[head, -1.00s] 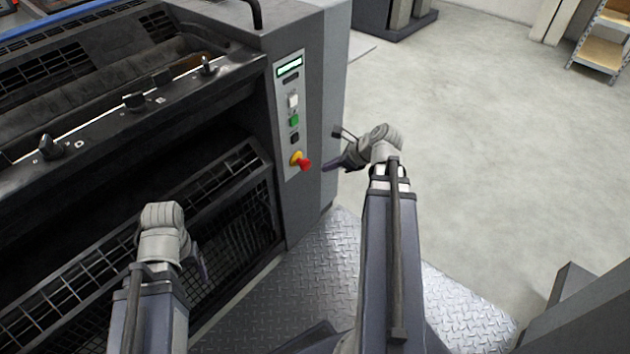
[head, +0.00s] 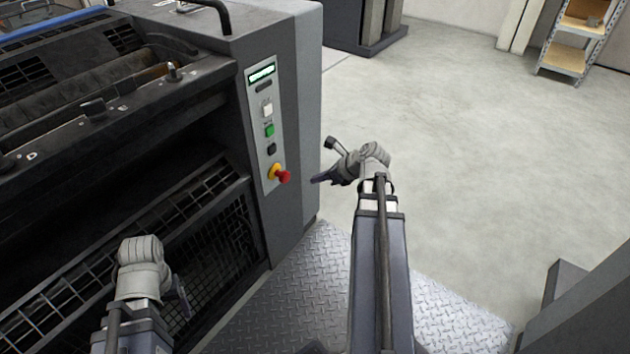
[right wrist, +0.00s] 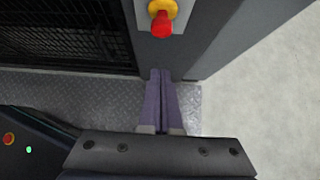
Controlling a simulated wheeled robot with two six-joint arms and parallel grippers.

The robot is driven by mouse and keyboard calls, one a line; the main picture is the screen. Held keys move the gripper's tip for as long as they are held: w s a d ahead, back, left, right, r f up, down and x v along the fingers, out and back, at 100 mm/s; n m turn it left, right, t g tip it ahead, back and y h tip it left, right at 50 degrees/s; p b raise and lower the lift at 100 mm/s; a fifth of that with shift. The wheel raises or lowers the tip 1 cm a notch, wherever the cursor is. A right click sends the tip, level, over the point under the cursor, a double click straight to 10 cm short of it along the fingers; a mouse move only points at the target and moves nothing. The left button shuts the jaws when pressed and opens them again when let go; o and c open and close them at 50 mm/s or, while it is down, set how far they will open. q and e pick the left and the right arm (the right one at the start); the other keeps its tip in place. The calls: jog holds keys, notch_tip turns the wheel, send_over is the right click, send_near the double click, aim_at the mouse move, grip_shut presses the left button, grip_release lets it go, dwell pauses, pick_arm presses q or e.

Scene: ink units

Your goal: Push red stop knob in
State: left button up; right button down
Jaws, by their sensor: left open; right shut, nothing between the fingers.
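The red stop knob (head: 282,175) sticks out from a yellow collar at the bottom of the control panel (head: 266,125) on the grey machine. In the right wrist view the red knob (right wrist: 162,25) is near the top, beyond the fingertips. My right gripper (head: 316,180) is shut and empty, a little to the right of the knob in the head view and apart from it. Its closed fingers also show in the right wrist view (right wrist: 161,74). My left gripper (head: 184,302) is low at the left before the machine's dark grille; its fingers are partly hidden.
Above the knob on the panel are a dark button (head: 271,149), a green button (head: 269,130), a white button (head: 267,109) and a lit display (head: 262,74). A metal tread plate (head: 300,285) lies below. The floor to the right is open.

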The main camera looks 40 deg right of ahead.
aim_at(287, 176)
jog(key=shift+w+a+f+b, duration=0.5)
jog(key=shift+w+f+b, duration=0.3)
jog(key=shift+w, duration=0.65)
jog(key=shift+w+a+f+b, duration=0.55)
jog(key=shift+w+f, duration=0.4)
jog(key=shift+w, duration=0.5)
jog(key=shift+w+a+f+b, duration=0.4)
jog(key=shift+w+f+b, duration=0.4)
jog(key=shift+w, duration=0.65)
jog(key=shift+w, duration=0.1)
jog(key=shift+w+a, duration=0.25)
jog(key=shift+w, duration=0.65)
